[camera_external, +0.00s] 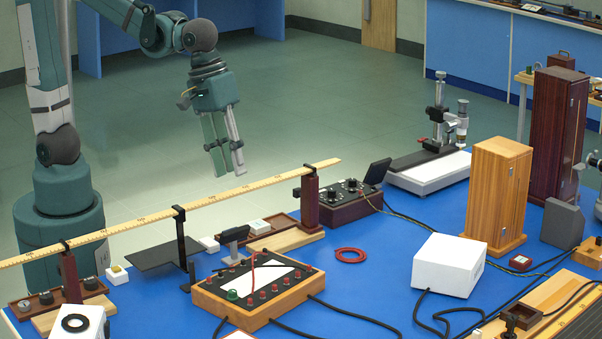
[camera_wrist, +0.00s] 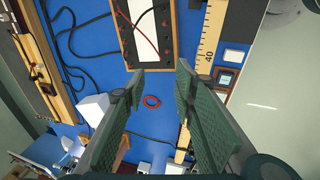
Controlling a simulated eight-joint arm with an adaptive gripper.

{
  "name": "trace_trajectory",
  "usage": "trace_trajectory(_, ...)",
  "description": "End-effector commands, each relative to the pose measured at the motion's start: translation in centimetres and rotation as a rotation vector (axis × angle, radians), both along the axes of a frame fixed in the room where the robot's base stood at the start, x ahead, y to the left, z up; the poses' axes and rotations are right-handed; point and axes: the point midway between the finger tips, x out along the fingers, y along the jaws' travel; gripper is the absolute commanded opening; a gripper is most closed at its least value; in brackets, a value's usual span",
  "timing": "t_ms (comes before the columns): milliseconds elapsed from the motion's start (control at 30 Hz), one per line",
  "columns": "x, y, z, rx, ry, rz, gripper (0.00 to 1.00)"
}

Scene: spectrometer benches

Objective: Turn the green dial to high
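The green dial (camera_external: 232,295) sits at the front left corner of the black top of a wooden-sided control box (camera_external: 258,307) on the blue bench. Several red knobs or terminals stand along the same panel, and a white sheet or plate lies in its middle. My gripper (camera_external: 227,174) hangs in the air behind the long yellow ruler, well above and away from the box. In the wrist view its two fingers (camera_wrist: 159,80) are apart with nothing between them. Part of the control box (camera_wrist: 145,35) shows at the top there, but the green dial is not visible.
The yellow ruler (camera_external: 130,223) runs on upright posts between my gripper and the control box. A small black screen (camera_external: 233,234) stands behind the box. A red ring (camera_external: 350,255) and a white box (camera_external: 448,264) lie to its right. Black cables cross the bench.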

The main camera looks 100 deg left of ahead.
Motion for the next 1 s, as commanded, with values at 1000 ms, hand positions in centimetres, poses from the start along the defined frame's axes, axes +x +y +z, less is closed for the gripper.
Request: trace_trajectory(1000,2.6,-17.2,-4.4,0.007,0.247,0.532,0.28)
